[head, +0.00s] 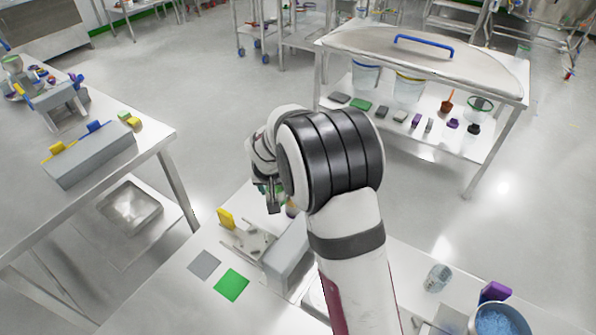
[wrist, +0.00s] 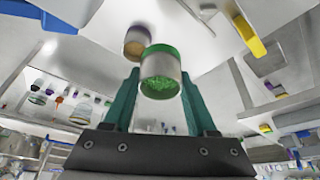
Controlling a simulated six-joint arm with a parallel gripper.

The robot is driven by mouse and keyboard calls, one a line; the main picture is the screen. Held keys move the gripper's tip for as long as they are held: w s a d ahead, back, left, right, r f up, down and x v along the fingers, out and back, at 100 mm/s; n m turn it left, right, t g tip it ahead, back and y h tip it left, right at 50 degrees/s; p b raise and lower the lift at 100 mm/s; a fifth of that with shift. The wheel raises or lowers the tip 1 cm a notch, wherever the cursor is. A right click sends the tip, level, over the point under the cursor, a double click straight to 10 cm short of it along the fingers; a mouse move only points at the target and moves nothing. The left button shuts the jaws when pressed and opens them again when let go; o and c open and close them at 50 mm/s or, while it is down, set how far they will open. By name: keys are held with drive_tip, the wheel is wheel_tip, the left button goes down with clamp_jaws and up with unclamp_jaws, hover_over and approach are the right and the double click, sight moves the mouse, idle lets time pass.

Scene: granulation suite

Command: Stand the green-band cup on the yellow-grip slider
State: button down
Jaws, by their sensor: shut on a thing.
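The green-band cup (wrist: 160,66), a clear cup with a green rim band and green granules inside, is held between the teal fingers of my gripper (wrist: 159,88) in the wrist view. My gripper (head: 271,196) in the head view is mostly hidden behind my arm, above the near bench. A yellow grip (head: 226,218) stands upright at the left end of a pale metal slider (head: 247,239) below and left of my gripper. The yellow grip also shows at the upper right of the wrist view (wrist: 250,36), apart from the cup. My arm hides part of the slider's surroundings.
A grey block (head: 288,256) stands right of the slider. A grey square (head: 204,264) and a green square (head: 231,285) lie flat in front. A blue-filled bowl (head: 499,320) is far right.

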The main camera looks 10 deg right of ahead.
drive_tip(key=s+a+n+y, duration=0.1)
drive_tip(key=s+a+n, duration=0.2)
drive_tip(key=s+a, duration=0.3)
hover_over(253, 235)
drive_tip(key=s, duration=0.2)
drive_tip(key=shift+f, duration=3)
drive_tip(key=shift+f, duration=0.2)
drive_tip(key=shift+f, duration=0.3)
